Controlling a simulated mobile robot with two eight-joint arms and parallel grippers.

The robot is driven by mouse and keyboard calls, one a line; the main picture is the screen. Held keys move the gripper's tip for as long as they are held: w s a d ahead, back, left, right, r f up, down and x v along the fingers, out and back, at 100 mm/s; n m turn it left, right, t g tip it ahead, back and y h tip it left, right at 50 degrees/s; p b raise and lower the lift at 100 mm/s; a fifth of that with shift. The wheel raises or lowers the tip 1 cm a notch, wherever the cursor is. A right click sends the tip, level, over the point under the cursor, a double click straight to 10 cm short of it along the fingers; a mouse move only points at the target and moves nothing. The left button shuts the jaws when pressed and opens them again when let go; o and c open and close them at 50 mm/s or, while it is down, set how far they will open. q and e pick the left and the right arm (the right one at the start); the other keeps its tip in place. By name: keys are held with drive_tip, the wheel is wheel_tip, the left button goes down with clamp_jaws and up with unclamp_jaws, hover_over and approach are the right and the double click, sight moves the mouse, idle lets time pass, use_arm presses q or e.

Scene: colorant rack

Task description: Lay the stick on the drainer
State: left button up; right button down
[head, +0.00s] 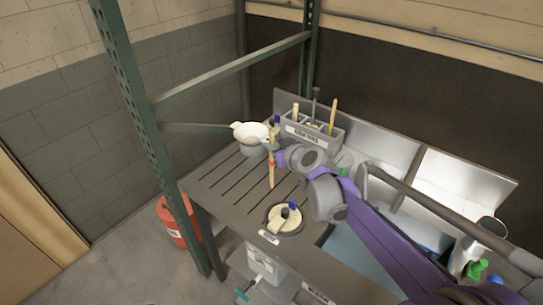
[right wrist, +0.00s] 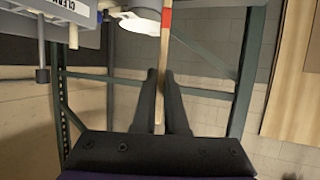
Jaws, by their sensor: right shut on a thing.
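The stick (head: 271,174) is a thin tan rod with a red band, held roughly upright over the drainer. In the right wrist view the stick (right wrist: 160,85) runs between the two dark fingers, its red band above them. My right gripper (head: 278,158) is shut on the stick. The drainer (head: 215,187) is the grey grooved board left of the sink; whether the stick's lower end touches it I cannot tell. My left gripper is not in view.
A grey labelled caddy (head: 325,143) with upright tools stands at the back. A white bowl-like strainer (head: 250,131) is at the drainer's back left. A round tub (head: 285,220) with items on top is at its front. A green post (head: 150,140) rises at the left.

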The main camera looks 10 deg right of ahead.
sight(272, 163)
drive_tip(key=shift+f, duration=1.55)
drive_tip(key=c, duration=1.4)
unclamp_jaws()
drive_tip(key=shift+f, duration=0.1)
drive_tip(key=o, duration=0.4)
drive_tip(key=shift+o, duration=0.2)
